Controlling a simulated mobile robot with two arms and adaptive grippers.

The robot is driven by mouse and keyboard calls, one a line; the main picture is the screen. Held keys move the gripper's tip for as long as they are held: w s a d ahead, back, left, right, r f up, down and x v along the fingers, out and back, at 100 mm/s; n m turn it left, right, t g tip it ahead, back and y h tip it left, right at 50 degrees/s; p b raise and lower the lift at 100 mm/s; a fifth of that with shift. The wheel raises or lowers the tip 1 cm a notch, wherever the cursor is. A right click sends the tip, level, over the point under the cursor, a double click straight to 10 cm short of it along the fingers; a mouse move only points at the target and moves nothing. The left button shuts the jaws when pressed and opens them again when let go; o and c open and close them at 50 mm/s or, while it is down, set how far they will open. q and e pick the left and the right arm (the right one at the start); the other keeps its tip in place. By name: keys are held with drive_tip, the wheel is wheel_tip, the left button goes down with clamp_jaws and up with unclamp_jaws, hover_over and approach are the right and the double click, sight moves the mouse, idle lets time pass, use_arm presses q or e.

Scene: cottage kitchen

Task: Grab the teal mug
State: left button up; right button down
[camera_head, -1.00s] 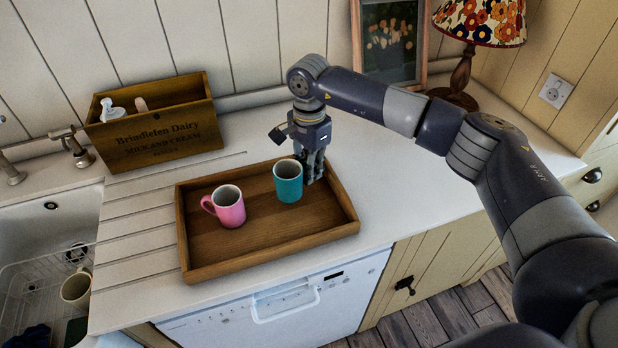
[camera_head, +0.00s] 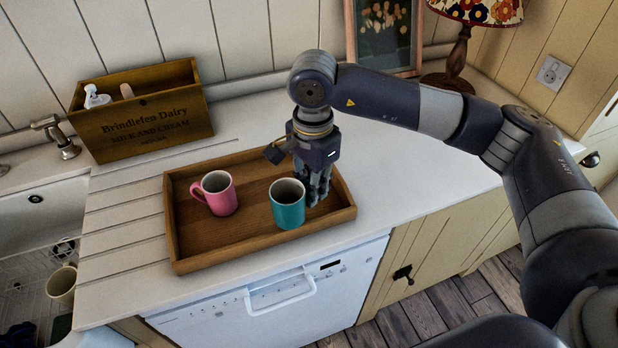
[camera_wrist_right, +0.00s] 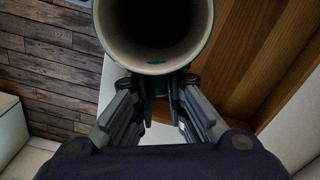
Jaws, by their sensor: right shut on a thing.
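The teal mug (camera_head: 289,213) is upright over the front right part of the wooden tray (camera_head: 205,256). Its base overlaps the tray's front wall in the head view, and I cannot tell how far it is above the tray floor. My right gripper (camera_head: 313,198) points down at the mug's back right side and is shut on it. In the right wrist view, the fingers (camera_wrist_right: 160,108) close at the near side of the mug's rim (camera_wrist_right: 207,30); the handle is hidden between them. My left gripper is not in view.
A pink mug (camera_head: 219,197) stands in the tray, left of the teal one. A wooden dairy crate (camera_head: 150,128) stands behind left, and a lamp (camera_head: 462,55) and picture frame (camera_head: 349,35) behind right. The sink (camera_head: 40,215) is at left. The counter (camera_head: 400,180) right of the tray is clear.

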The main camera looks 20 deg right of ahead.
drive_tip(key=shift+s+a+r+b, duration=0.2)
drive_tip(key=shift+s+b, duration=0.1)
drive_tip(key=shift+s, duration=0.85)
drive_tip(key=shift+s+a+r+b, duration=0.15)
drive_tip(key=shift+s+b, duration=0.15)
drive_tip(key=shift+s, duration=0.8)
drive_tip(key=shift+f, duration=0.1)
idle(0.9)
